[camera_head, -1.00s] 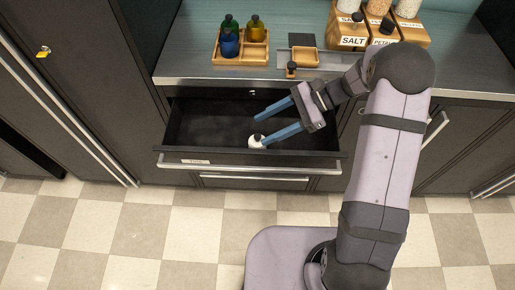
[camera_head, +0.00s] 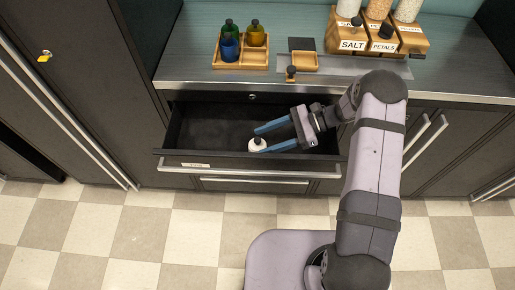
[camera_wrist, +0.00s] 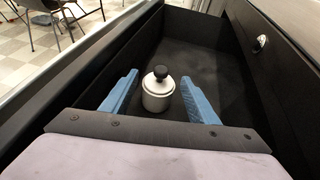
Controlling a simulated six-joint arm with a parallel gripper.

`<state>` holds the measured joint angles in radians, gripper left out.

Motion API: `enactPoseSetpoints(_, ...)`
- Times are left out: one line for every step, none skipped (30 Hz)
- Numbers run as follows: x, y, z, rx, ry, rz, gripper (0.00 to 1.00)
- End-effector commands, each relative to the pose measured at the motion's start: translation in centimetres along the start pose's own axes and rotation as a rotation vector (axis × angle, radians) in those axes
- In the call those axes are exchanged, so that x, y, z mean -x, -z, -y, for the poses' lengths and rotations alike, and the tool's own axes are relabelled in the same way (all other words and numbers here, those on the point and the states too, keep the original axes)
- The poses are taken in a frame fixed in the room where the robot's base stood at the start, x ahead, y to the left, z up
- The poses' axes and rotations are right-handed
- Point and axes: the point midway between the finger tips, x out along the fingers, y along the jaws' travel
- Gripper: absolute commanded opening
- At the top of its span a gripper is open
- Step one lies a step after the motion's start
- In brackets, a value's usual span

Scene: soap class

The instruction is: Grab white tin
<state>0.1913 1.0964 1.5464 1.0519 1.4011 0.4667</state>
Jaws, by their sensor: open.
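The white tin (camera_head: 257,146) stands upright inside the open drawer, near its front wall. In the wrist view the white tin (camera_wrist: 158,97) has a black knob on its lid. My gripper (camera_head: 261,140) reaches into the drawer from the right with its two blue fingers apart. In the wrist view my gripper (camera_wrist: 160,92) is open, with one finger on each side of the tin and gaps showing between them and it. The tin sits near the fingertips, a little nearer the left finger.
The open drawer (camera_head: 192,125) is dark and otherwise looks empty; its walls stand close around my gripper. The counter (camera_head: 185,65) above holds a wooden tray (camera_head: 240,63) with coloured bottles, a small wooden dish (camera_head: 305,62) and labelled boxes (camera_head: 352,40).

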Motion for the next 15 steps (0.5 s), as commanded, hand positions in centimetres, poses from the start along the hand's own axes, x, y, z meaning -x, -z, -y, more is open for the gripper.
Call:
enactPoseSetpoints(-0.2, 0.5, 0.0, -0.001, -0.001, 0.001, 0.54)
enactPoseSetpoints(-0.3, 0.8, -0.1, -0.001, -0.001, 0.001, 0.54)
enactPoseSetpoints(-0.8, 0.5, -0.1, 0.001, -0.003, 0.001, 0.54)
enactPoseSetpoints(-1.0, 0.5, -0.1, 0.001, -0.003, 0.000, 0.54)
enactPoseSetpoints(-1.2, 0.5, 0.0, 0.001, -0.003, 0.000, 0.54)
enactPoseSetpoints(-1.4, 0.6, 0.0, 0.001, -0.002, 0.000, 0.54)
enactPoseSetpoints(-1.4, 0.6, 0.0, 0.001, -0.001, 0.000, 0.54)
enactPoseSetpoints(-1.5, 0.6, 0.0, 0.001, -0.001, 0.000, 0.54)
enactPoseSetpoints(-1.5, 0.6, 0.0, 0.001, 0.000, 0.000, 0.54)
enactPoseSetpoints(-1.5, 0.6, 0.0, 0.001, 0.000, 0.000, 0.54)
enactPoseSetpoints(-1.5, 0.6, 0.0, 0.001, 0.000, 0.000, 0.54)
enactPoseSetpoints(-1.6, 0.6, 0.0, 0.001, 0.000, 0.000, 0.54)
enactPoseSetpoints(-1.7, 0.6, 0.0, 0.001, -0.001, 0.000, 0.54)
enactPoseSetpoints(-1.8, 0.6, 0.0, 0.000, -0.001, 0.000, 0.54)
enactPoseSetpoints(-2.1, 0.5, 0.0, 0.000, -0.002, 0.000, 0.54)
